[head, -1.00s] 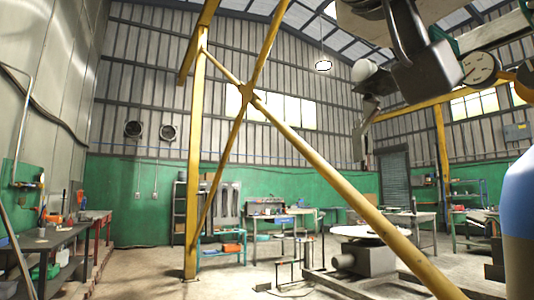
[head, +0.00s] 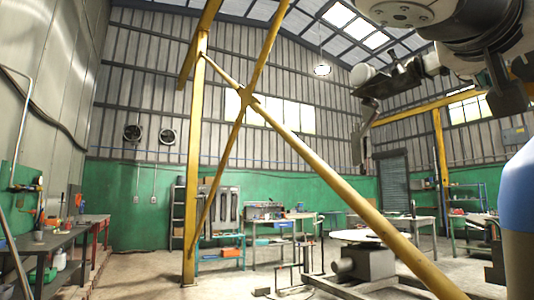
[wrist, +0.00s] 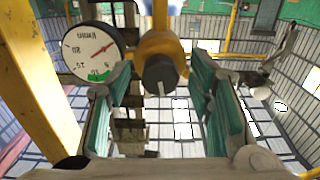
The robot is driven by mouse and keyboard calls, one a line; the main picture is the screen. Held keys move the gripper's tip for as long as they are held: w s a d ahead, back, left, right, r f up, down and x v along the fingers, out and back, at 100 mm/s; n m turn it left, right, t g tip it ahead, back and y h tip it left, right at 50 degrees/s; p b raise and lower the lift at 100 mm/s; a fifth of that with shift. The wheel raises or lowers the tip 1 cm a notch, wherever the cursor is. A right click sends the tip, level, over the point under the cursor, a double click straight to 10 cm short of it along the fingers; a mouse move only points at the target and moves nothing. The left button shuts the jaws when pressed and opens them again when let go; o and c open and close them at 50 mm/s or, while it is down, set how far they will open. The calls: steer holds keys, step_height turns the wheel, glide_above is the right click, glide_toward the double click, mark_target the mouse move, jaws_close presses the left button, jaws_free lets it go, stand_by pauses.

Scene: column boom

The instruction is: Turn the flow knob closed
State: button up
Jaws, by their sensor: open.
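The flow knob (wrist: 160,72) is a dark round knob with a white pointer mark, mounted on a yellow fitting, in the upper middle of the wrist view. The mark points down in that picture. My gripper (wrist: 159,80) is open, with one green-padded finger on each side of the knob. Gaps show between the pads and the knob, and I cannot tell how far along the fingers it sits. A round white dial gauge (wrist: 93,52) with a red needle and a green zone is left of the knob. In the head view my arm fills the upper right and the knob cannot be made out.
A yellow beam (wrist: 38,75) runs close along the left of the wrist view. Yellow braces (head: 330,175) cross the head view. A dark bracket-like part with a white ball (head: 362,75) hangs left of my arm. Workbenches (head: 62,240) stand below on the left.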

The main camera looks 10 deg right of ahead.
steer(key=shift+d, duration=0.1)
jaws_close()
steer(key=shift+n, duration=0.3)
steer(key=n, duration=0.3)
steer(key=shift+n, duration=0.3)
steer(key=n+p, duration=0.1)
steer(key=n, duration=0.2)
steer(key=shift+r+n, duration=0.1)
steer(key=shift+n, duration=0.2)
steer(key=n+p, duration=0.2)
steer(key=n, duration=0.3)
steer(key=shift+n+p, duration=0.7)
steer(key=shift+n, duration=0.9)
